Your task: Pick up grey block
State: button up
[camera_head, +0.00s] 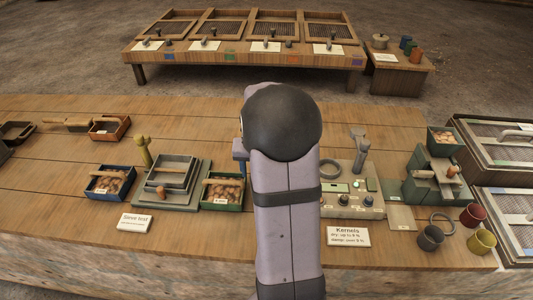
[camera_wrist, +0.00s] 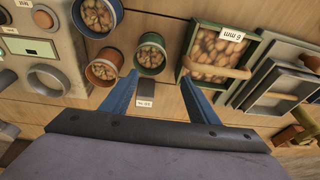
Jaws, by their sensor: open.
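In the wrist view, a small dark grey block (camera_wrist: 146,84) appears to lie flat on the wooden table, just beyond a small white label (camera_wrist: 145,102). It is small in the picture, so its exact shape is hard to tell. My gripper (camera_wrist: 160,77) is open and empty, with its two blue fingers spread on either side of the block in the picture. The block lies nearer the left finger. I cannot tell the height of the fingertips above the table. In the head view my arm hides this spot; only a bit of blue finger (camera_head: 239,150) shows.
In the wrist view, a green cup (camera_wrist: 151,54), an orange cup (camera_wrist: 103,68) and a blue cup (camera_wrist: 98,16) of kernels stand close by. A green kernel box (camera_wrist: 212,58) is near the right finger. The kernel tester (camera_head: 352,190) stands right of my arm.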

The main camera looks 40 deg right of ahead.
jog(key=w+d+f+h+p, duration=0.1)
jog(key=w+d+p, duration=0.1)
jog(key=w+d, duration=0.2)
jog(key=shift+w+d+t+p, duration=0.15)
jog(key=shift+d+t+p, duration=0.2)
jog(key=shift+d, duration=1.3)
jog(key=shift+f, duration=0.2)
jog(key=shift+w+p+x, duration=0.1)
jog(key=shift+p+x, duration=0.4)
jog(key=shift+x, duration=0.75)
jog(key=shift+w+p+x, duration=0.15)
jog(key=shift+p+x, duration=0.3)
jog(key=shift+x, duration=0.8)
jog(key=shift+d+r, duration=0.1)
jog(key=shift+d, duration=0.05)
jog(key=c, duration=1.2)
